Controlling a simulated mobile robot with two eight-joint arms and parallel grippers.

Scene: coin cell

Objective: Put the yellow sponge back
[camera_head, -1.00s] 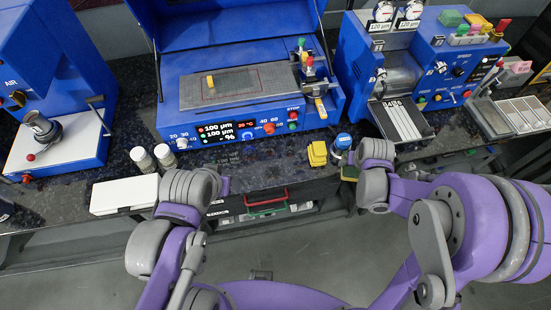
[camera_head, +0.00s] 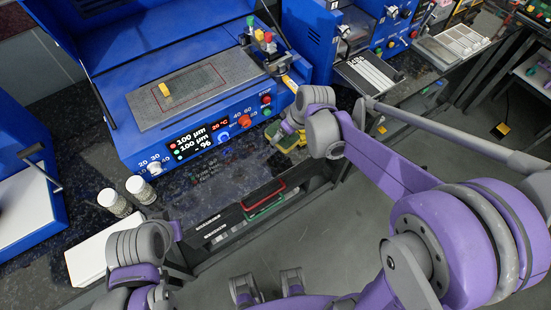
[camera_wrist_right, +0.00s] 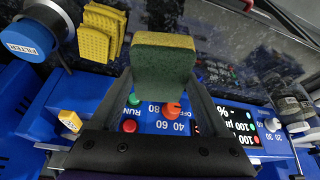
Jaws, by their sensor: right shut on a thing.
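My right gripper (camera_wrist_right: 165,75) is shut on a sponge (camera_wrist_right: 164,62) with a green face and a yellow top edge, held upright between the fingers in the right wrist view. In the head view my right gripper (camera_head: 289,126) is above the counter's front edge, by the blue machine's front right corner; yellow and green (camera_head: 290,143) show just under it, partly hidden. A dimpled yellow block (camera_wrist_right: 99,34), apparently another sponge, is beside the held sponge in the right wrist view. My left forearm is at the lower left; its fingers are not visible.
A blue-capped FILTER bottle (camera_wrist_right: 32,35) is near the yellow block. The blue machine (camera_head: 120,120) with a display and knobs stands behind. Two jars (camera_head: 125,195) and a white box (camera_head: 95,250) are at the left. The counter's middle front (camera_head: 205,190) is mostly clear.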

